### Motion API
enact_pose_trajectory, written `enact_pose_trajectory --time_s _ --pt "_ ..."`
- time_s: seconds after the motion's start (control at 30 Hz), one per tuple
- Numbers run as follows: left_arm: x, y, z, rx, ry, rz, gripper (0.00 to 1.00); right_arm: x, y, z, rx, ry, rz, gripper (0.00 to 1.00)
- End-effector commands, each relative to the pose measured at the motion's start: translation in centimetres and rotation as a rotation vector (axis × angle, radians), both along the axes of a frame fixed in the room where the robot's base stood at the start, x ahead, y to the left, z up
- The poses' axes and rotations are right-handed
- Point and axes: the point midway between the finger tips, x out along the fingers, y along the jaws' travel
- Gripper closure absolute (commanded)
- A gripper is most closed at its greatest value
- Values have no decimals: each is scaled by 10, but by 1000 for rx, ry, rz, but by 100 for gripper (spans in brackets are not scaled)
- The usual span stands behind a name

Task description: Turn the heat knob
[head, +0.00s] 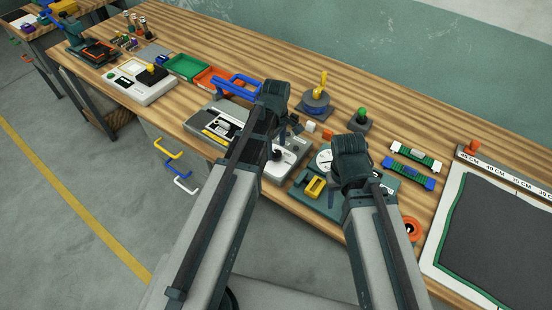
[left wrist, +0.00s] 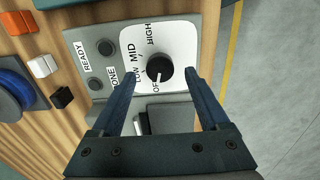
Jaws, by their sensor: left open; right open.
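The heat knob (left wrist: 158,72) is a round black dial on a white plate (left wrist: 138,52) marked OFF, LOW, MID and HIGH. Its white mark points toward OFF. The plate is on a grey unit (left wrist: 92,62), with READY and DONE labels beside two dark round parts. In the left wrist view my left gripper (left wrist: 161,78) is open, one finger on each side of the knob; I cannot tell if they touch it. In the head view the knob (head: 277,154) is small beside my left arm.
A teal fixture with a yellow handle (head: 315,187) lies right of the unit. Small blocks (left wrist: 43,66) lie near the unit. Bare wood (head: 430,120) shows at the back right.

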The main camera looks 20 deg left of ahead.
Motion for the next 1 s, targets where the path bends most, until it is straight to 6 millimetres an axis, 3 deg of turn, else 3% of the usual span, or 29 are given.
enact_pose_trajectory --time_s 0.03,0.2,0.57,1.0 --pt "0 0 -14 0 0 0 22 0 0 -14 0 0 0 46" --pt "0 0 -27 0 0 0 22 0 0 -27 0 0 0 46" --pt "0 0 -27 0 0 0 24 0 0 -27 0 0 0 46" --pt "0 0 -27 0 0 0 100 0 0 -27 0 0 0 46"
